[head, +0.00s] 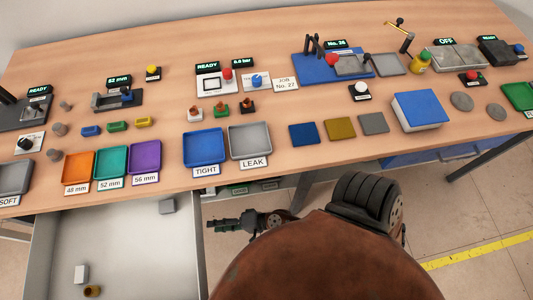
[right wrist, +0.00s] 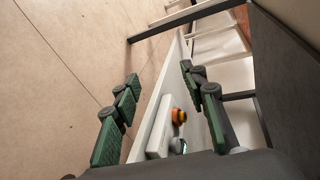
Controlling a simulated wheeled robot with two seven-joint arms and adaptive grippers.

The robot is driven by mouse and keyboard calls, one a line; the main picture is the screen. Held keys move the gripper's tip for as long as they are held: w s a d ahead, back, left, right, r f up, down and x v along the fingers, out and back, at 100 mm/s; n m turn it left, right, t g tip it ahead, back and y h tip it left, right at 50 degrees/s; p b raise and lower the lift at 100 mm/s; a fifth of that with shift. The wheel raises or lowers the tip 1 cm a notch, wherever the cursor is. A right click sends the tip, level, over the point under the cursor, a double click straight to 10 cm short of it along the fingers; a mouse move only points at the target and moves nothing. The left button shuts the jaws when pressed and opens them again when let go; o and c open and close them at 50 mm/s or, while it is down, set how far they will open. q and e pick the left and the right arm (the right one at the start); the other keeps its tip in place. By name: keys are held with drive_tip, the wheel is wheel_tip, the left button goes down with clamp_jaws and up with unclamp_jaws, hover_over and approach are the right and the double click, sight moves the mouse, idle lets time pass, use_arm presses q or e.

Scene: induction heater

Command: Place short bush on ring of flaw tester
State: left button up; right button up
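Several small grey cylinders stand in a column at the table's left, one of them a cylinder (head: 60,129) in the middle; I cannot tell which is the short bush. A brass-coloured round part (head: 92,291) lies in the open drawer (head: 120,240). An orange-yellow round part (right wrist: 179,116) shows beyond my fingers in the right wrist view. No station is legibly labelled as the flaw tester, and I cannot make out its ring. My right gripper (head: 217,225) is in front of the table, beside the drawer's right wall; its fingers (right wrist: 160,80) are apart and empty. My left gripper is not in view.
Coloured trays, including the blue TIGHT tray (head: 204,147), line the table's front. A blue fixture (head: 318,68) and a grey station marked OFF (head: 455,57) stand at the back right.

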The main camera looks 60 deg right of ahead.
drive_tip(key=s+d+f+n+g, duration=0.2)
drive_tip(key=s+f+n+g, duration=0.4)
drive_tip(key=s, duration=0.4)
drive_tip(key=s+d+f+n+g+h, duration=0.3)
drive_tip(key=s+d+n, duration=0.1)
drive_tip(key=s+d, duration=0.3)
drive_tip(key=s+d+f+n+g+h, duration=0.3)
drive_tip(key=s+d, duration=0.5)
drive_tip(key=s, duration=0.4)
drive_tip(key=shift+s+n+g+h, duration=0.15)
drive_tip(key=shift+n+g+h, duration=0.25)
drive_tip(key=shift+h, duration=0.3)
drive_tip(key=shift+d, duration=0.1)
drive_tip(key=shift+c, duration=0.7)
